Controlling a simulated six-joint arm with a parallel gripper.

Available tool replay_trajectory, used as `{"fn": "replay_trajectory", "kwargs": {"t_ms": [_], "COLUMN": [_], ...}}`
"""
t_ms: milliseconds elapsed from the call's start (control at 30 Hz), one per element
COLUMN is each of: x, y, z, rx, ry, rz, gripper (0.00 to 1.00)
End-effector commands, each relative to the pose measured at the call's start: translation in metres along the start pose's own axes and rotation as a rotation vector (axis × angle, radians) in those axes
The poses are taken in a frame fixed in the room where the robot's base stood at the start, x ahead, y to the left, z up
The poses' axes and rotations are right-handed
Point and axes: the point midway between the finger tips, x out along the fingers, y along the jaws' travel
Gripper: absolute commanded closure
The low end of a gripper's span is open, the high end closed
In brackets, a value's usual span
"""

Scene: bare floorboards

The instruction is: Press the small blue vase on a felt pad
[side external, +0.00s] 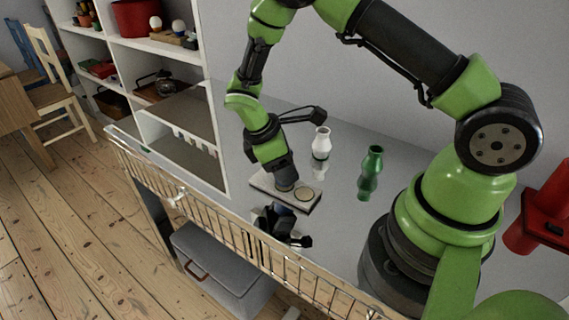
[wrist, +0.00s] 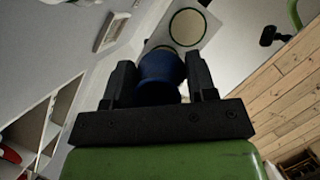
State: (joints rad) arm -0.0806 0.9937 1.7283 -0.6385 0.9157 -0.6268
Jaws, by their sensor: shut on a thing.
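The small blue vase (wrist: 160,75) sits between the two black fingers of my gripper (wrist: 158,82) in the wrist view; the fingers are shut on it. In the side view my gripper (side external: 284,176) points down over the left part of a white board (side external: 262,182). The dark lower end there reaches the board's top or hangs just above it; contact cannot be told. A round pale pad with a dark rim (side external: 304,194) lies uncovered beside it, and also shows in the wrist view (wrist: 187,27). The area under the vase is hidden.
A white vase (side external: 321,142) and a green vase (side external: 371,165) stand behind and to the right on the glossy grey surface, which mirrors them and my arm. A wire rail (side external: 230,230) runs along the front edge. White shelves (side external: 165,50) stand at left.

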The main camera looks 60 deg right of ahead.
Motion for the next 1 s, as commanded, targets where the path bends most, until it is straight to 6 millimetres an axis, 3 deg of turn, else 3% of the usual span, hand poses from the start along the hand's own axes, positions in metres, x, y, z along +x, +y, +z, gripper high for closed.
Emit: {"fn": "replay_trajectory", "kwargs": {"t_ms": [1000], "x": [0.0097], "y": [0.0000], "z": [-0.0044], "rx": [0.000], "ry": [-0.001], "rz": [0.000], "gripper": [0.77]}}
